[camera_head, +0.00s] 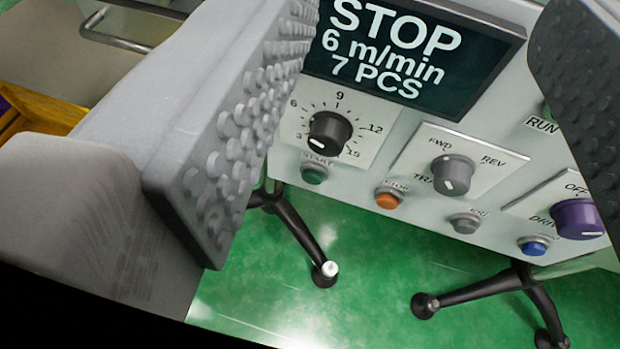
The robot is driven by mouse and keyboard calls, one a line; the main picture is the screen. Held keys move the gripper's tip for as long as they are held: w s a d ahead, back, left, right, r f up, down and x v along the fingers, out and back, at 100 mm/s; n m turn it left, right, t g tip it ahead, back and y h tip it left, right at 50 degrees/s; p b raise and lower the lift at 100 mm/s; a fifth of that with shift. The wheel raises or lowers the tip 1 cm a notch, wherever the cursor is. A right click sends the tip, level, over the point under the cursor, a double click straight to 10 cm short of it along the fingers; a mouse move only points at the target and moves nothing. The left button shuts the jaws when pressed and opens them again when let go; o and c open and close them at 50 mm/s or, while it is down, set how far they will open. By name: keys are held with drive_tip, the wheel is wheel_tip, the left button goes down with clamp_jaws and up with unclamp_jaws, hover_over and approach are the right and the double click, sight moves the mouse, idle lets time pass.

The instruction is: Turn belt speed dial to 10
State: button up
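The belt speed dial (329,133) is a black knob on a white scale plate marked 3, 6, 9, 12 and 15. Its white mark shows at the lower left of the knob, on the side of the 3. The dark display (400,55) above it reads STOP, 6 m/min, 7 PCS. My gripper (410,160) is open, with one studded finger at the left and the other at the right edge. The dial lies between the fingers in the picture, closer to the left one, and nothing is held.
A grey FWD/REV knob (453,174) and a purple OFF/DRIVE knob (577,218) sit right of the dial. Below are green (314,173), orange (388,198), grey (465,223) and blue (533,245) buttons. Black stand legs (480,293) rest on green floor.

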wheel_tip(320, 180, down, 10)
drive_tip(key=s+a+f+n+p, duration=0.1)
drive_tip(key=s+a, duration=0.1)
drive_tip(key=n+t+h, duration=0.1)
drive_tip(key=n+t, duration=0.1)
approach(326, 148)
drive_tip(key=w+b, duration=0.2)
drive_tip(key=w, duration=0.6)
drive_tip(key=shift+a+b, duration=0.1)
drive_tip(key=shift+b, duration=0.25)
drive_tip(key=shift+w+r, duration=0.1)
drive_tip(key=shift+w, duration=0.25)
drive_tip(key=c, duration=1)
drive_tip(key=shift+d, duration=0.45)
drive_tip(key=shift+a, duration=0.35)
